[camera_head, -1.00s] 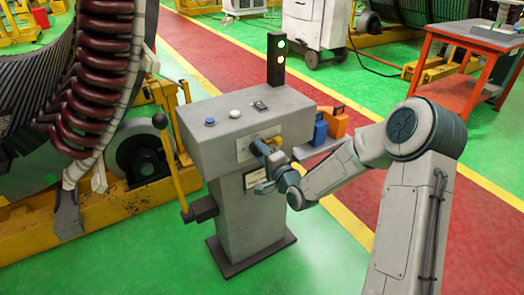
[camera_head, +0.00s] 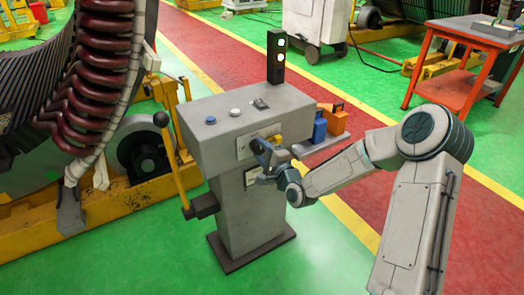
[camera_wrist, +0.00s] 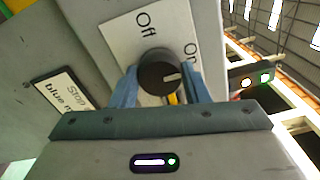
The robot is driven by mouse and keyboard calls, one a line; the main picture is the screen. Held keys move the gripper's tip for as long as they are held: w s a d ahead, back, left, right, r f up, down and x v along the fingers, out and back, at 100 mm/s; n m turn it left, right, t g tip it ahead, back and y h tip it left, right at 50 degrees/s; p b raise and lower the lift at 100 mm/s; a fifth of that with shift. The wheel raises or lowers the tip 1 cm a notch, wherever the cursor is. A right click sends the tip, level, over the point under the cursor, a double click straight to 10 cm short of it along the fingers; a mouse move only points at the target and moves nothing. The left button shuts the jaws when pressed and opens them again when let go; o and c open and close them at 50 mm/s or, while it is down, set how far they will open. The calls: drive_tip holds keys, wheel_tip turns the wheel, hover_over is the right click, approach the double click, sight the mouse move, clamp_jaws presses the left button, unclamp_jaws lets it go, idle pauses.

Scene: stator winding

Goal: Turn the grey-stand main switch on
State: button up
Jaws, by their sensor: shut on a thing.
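The grey stand (camera_head: 245,130) is in the middle of the head view, with a pale switch plate (camera_head: 247,146) on its near face. In the wrist view the main switch is a round black knob (camera_wrist: 160,75) on a white plate (camera_wrist: 122,45) marked "Off" and "On". My gripper (camera_wrist: 162,88) is shut on the knob, with a blue finger on each side.
The stand's top carries a blue button (camera_head: 210,120), a white button (camera_head: 235,112) and a lit signal tower (camera_head: 276,57). A side shelf holds blue and orange boxes (camera_head: 335,120). A yellow lever frame (camera_head: 186,165) stands left. Green floor in front is clear.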

drive_tip(key=shift+d, duration=0.1)
drive_tip(key=o, duration=1)
drive_tip(key=shift+c, duration=0.2)
drive_tip(key=v, duration=1.3)
drive_tip(key=shift+s+d+p, duration=0.25)
drive_tip(key=shift+p, duration=0.15)
